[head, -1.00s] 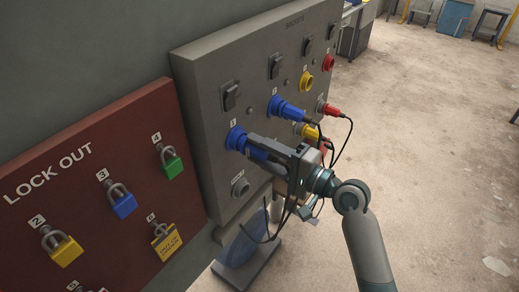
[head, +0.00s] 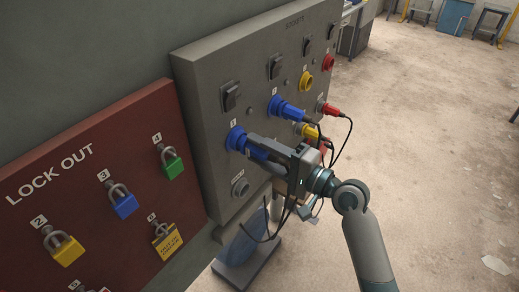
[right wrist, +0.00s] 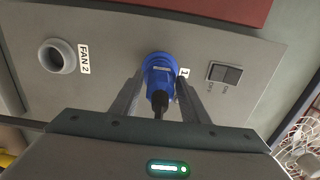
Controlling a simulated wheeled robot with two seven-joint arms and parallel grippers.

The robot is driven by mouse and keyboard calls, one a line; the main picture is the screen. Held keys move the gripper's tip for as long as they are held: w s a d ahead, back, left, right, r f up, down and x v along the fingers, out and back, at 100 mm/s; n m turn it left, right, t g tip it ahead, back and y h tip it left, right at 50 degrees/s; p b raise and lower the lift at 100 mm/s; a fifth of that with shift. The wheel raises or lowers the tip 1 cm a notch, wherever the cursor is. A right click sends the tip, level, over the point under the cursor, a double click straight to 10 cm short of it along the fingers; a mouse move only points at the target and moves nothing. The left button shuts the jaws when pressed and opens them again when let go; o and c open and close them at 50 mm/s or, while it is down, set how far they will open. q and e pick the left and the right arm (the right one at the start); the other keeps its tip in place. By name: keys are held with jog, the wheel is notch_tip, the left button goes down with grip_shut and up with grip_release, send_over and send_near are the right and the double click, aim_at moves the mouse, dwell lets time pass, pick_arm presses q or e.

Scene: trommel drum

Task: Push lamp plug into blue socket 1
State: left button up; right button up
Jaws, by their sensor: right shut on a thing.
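The blue socket 1 (head: 236,138) is on the grey sockets panel, at its lower left in the head view. My right gripper (head: 260,148) is shut on the blue lamp plug, which points into that socket. In the right wrist view the plug (right wrist: 158,84) sits between the two fingers, its black cable end toward me. It is in line with the socket (right wrist: 158,60) beside label 1, and no gap shows between them. How deep it sits I cannot tell. My left gripper is not in view.
Another blue plug (head: 290,111) and a red plug (head: 331,110) stick out of the panel (head: 212,60), with cables hanging. A grey FAN 2 socket (head: 240,187) is below. The red lockout board (head: 85,190) with padlocks is left.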

jog(key=shift+w+a, duration=0.2)
jog(key=shift+a, duration=0.1)
dwell(0.6)
jog(key=o, duration=1.5)
jog(key=shift+c, duration=0.2)
jog(key=shift+s+d+f, duration=0.1)
jog(key=shift+s+d, duration=0.25)
jog(key=shift+d, duration=0.15)
jog(key=b+v, duration=0.6)
jog(key=v, duration=1)
jog(key=shift+d, duration=0.1)
